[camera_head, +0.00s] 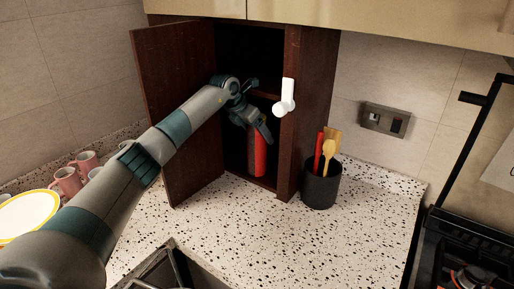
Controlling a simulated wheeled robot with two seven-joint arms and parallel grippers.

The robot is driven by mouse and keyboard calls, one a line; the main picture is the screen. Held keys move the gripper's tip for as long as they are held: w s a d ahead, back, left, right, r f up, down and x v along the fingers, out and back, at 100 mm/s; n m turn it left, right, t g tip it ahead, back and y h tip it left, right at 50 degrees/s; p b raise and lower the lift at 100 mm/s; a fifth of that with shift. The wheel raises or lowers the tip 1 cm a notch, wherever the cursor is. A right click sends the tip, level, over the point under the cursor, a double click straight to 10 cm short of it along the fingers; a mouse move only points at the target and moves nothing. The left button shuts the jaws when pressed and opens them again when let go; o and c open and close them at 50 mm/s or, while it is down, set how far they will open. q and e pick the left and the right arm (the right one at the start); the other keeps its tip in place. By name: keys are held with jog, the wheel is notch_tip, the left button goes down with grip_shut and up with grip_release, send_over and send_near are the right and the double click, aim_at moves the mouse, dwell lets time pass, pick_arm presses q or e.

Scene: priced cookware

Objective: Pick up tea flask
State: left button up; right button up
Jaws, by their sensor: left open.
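A red and dark cylindrical object (260,155), which looks like the tea flask, stands upright inside the open dark wood cabinet. Its upper part is hidden behind my left gripper. My left gripper (263,130) is open at the cabinet's opening, in front of and over the flask's upper part. I cannot tell whether its fingers are around the flask or only in front of it. My left arm reaches in from the lower left. My right gripper is not in view.
A white fixture (285,98) is on the cabinet's right edge. A black utensil holder (321,187) stands right of the cabinet. Pink mugs (67,180) and a plate (28,215) are at left. The speckled counter (265,235) is clear in front.

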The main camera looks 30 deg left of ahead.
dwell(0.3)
pick_arm(q)
jog(key=c, duration=1.8)
jog(key=shift+o, duration=0.2)
jog(key=shift+r, duration=0.15)
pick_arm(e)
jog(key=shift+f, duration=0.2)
